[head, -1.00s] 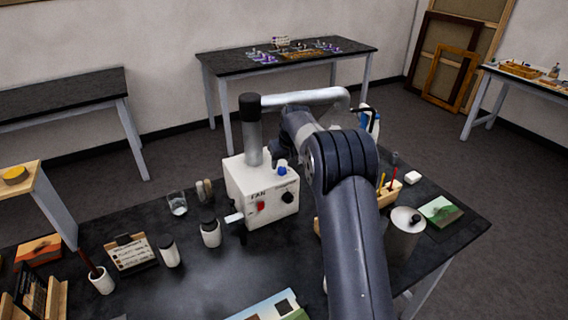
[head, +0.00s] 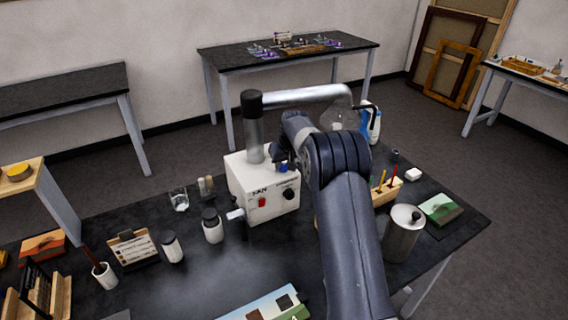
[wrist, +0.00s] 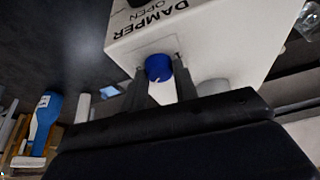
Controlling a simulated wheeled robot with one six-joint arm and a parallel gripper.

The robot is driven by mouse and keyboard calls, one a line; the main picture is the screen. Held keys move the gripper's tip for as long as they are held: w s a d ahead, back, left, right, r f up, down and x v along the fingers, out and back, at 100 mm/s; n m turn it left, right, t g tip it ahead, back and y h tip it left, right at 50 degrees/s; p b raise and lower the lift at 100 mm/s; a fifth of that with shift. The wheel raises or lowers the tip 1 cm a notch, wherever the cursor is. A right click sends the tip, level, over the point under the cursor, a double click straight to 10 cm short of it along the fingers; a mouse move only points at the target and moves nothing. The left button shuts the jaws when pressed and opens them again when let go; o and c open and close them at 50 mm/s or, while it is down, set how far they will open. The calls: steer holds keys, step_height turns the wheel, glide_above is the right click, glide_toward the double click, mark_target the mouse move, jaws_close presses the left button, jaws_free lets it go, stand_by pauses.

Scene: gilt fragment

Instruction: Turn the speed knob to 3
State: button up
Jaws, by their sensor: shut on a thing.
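The white fan box (head: 243,187) stands on the black table, with a red switch (head: 262,202) and a black knob (head: 289,194) on its front. A blue knob (head: 283,167) shows near its upper right, partly behind my arm. In the wrist view, my gripper (wrist: 160,75) has its two fingers on either side of the blue knob (wrist: 158,67), shut on it. "DAMPER" and "OPEN" are printed on the box face beside it. A small white mark shows on the knob's lower edge. I cannot read a speed number or tell which knob is the speed knob.
A metal duct pipe (head: 305,97) rises from the box and bends right, close to my arm. Jars (head: 212,226), a glass (head: 179,200) and a metal canister (head: 402,235) stand around it.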

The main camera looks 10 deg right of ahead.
steer(key=shift+c, duration=1.2)
steer(key=m+h+b, duration=0.1)
steer(key=m, duration=0.2)
steer(key=shift+a+m, duration=0.15)
steer(key=shift+m, duration=0.15)
steer(key=shift+a+m+h+b, duration=0.1)
steer(key=shift+m+h+b, duration=0.65)
steer(key=shift+m, duration=1.25)
steer(key=shift+h, duration=0.35)
steer(key=o, duration=1)
steer(key=shift+c, duration=0.2)
